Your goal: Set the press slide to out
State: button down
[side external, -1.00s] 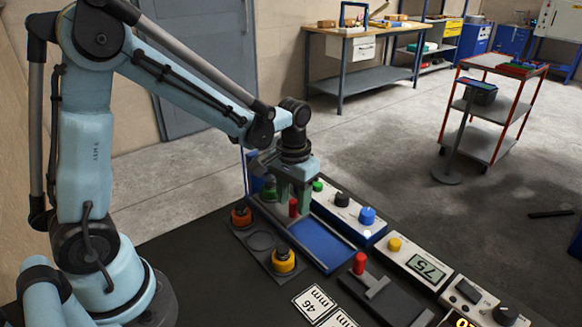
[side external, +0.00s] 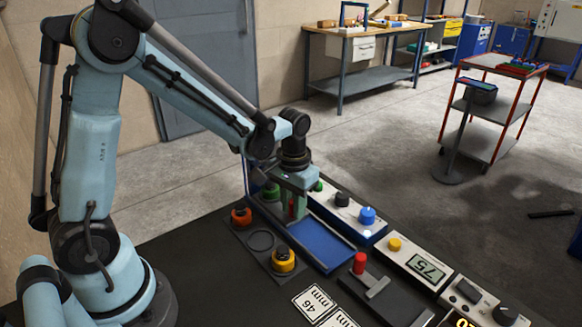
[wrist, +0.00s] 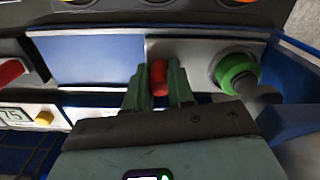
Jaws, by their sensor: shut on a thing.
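The press is a blue-framed unit (side external: 325,246) with a pale slide plate (wrist: 195,48) on its bed. A red upright handle (wrist: 159,78) stands at the plate's edge nearest the bare blue stretch of bed (wrist: 88,62). My gripper (side external: 296,208) is low over the press. Its two green fingers are shut on the red handle, one on each side, as the wrist view (wrist: 159,88) shows. A green round piece (wrist: 238,72) sits on the plate right of the handle. It also shows left of my gripper in the side view (side external: 271,190). My gripper hides much of the slide in the side view.
A dark holder (side external: 260,240) with orange (side external: 241,216) and yellow (side external: 283,259) round pieces lies in front. A control box with knobs (side external: 346,211) stands behind. A second red handle (side external: 360,263) and a display box (side external: 427,267) stand to the right.

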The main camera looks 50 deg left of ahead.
jog(key=shift+d, duration=0.1)
jog(key=d, duration=1.2)
jog(key=shift+d, duration=0.25)
jog(key=c, duration=1.2)
grip_release()
jog(key=shift+o, duration=1.2)
jog(key=shift+a, duration=0.1)
jog(key=shift+r, duration=0.15)
notch_tip(320, 180, up, 12)
